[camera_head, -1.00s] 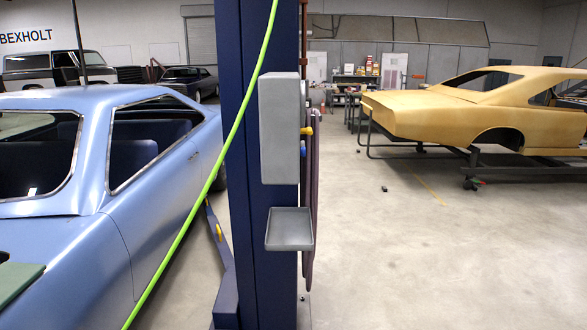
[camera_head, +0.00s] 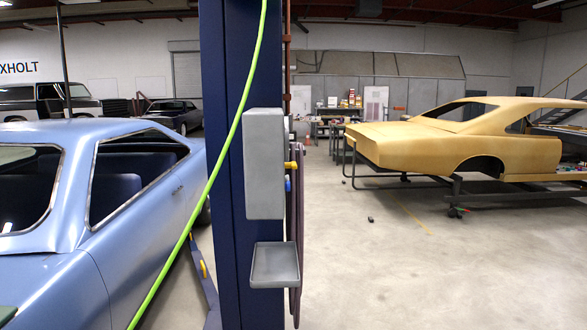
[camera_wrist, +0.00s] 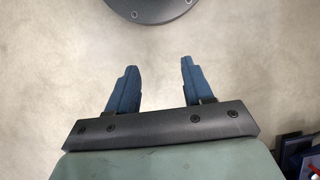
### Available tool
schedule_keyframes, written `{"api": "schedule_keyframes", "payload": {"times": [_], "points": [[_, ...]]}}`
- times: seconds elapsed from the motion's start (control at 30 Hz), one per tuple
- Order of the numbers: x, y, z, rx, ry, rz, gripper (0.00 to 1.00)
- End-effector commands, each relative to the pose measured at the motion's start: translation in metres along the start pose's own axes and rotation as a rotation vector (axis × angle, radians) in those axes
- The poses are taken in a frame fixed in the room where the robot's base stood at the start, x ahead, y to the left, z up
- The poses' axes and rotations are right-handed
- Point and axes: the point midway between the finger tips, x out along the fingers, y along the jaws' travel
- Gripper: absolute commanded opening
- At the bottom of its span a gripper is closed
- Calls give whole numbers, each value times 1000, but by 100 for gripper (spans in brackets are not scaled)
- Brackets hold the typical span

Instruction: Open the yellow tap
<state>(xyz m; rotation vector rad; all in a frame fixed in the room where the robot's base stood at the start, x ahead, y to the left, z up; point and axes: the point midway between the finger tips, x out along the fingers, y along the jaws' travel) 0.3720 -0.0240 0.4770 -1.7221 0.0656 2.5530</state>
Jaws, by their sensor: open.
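The yellow tap (camera_head: 291,165) is small and sticks out to the right of a grey box (camera_head: 264,164) on a dark blue post in the head view. A blue handle or tap (camera_head: 288,185) sits just below it. My gripper (camera_wrist: 154,72) shows only in the wrist view, with two blue fingers apart and nothing between them. Bare floor lies beyond the fingers. The tap does not show in the wrist view, and my gripper is not in the head view, so their distance cannot be told.
A grey tray (camera_head: 275,266) juts out below the box. A bright green hose (camera_head: 217,170) crosses in front of the blue post (camera_head: 228,90). A blue car (camera_head: 75,220) stands at left, a tan car body (camera_head: 460,140) on a stand at right. The floor right of the post is mostly open.

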Motion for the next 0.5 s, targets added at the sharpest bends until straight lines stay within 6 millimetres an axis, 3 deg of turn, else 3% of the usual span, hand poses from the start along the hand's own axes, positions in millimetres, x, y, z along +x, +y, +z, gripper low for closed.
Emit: {"api": "schedule_keyframes", "payload": {"times": [0.03, 0.27, 0.5], "points": [[-12, 2, -16, 5, 28, -2, 51], [-68, 12, -78, 28, 142, -9, 51], [-136, 21, -141, 54, 261, -37, 51]]}}
